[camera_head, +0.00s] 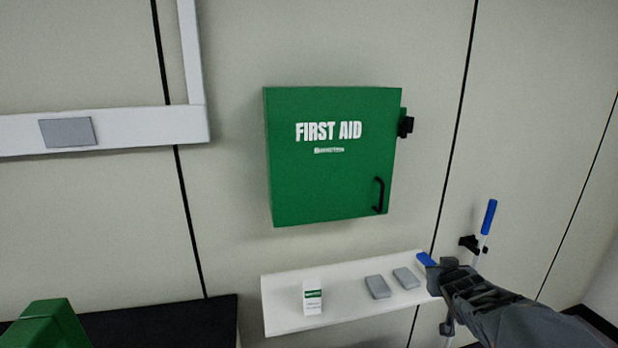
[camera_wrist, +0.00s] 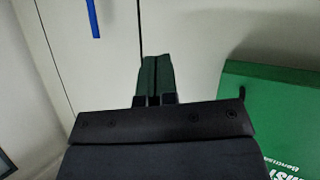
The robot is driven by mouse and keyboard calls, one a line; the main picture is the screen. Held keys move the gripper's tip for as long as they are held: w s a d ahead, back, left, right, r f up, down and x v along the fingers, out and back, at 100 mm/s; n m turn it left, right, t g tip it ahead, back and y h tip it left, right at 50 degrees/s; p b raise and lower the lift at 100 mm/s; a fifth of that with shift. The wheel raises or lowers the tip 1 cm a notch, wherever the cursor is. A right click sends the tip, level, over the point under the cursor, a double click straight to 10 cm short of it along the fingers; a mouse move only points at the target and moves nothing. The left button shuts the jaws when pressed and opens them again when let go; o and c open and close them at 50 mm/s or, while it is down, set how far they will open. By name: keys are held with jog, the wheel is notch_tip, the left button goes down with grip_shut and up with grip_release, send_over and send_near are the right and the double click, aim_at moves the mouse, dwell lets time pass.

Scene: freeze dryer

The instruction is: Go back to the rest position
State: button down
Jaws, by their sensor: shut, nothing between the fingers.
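My gripper (camera_head: 428,259) is at the lower right in the head view, in front of the wall by the right end of the white shelf. The green first aid cabinet (camera_head: 330,160) hangs on the wall up and left of my gripper, door shut. Its black handle is at the door's lower right. The cabinet also shows at the right of the wrist view (camera_wrist: 270,110), apart from my fingers.
The white shelf (camera_head: 285,322) holds a small white box with a green label (camera_head: 312,297) and two grey flat items (camera_head: 377,287). A blue-handled tool (camera_head: 488,217) is clipped on the wall beside my arm. A black surface with a green object (camera_head: 50,325) is lower left.

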jog(key=s+a+f+g+y, duration=0.1)
jog(key=s+a+g, duration=0.3)
jog(key=s+a, duration=0.4)
jog(key=s+a+f+n+g+y, duration=0.1)
jog(key=s+a+g+y, duration=0.1)
jog(key=s+a, duration=0.6)
jog(key=s+g, duration=0.1)
jog(key=s, duration=0.2)
jog(key=shift+s+a+f+g+y, duration=0.15)
jog(key=shift+a+f+g+y, duration=0.15)
jog(key=shift+g+y, duration=0.1)
jog(key=c, duration=1.8)
grip_release()
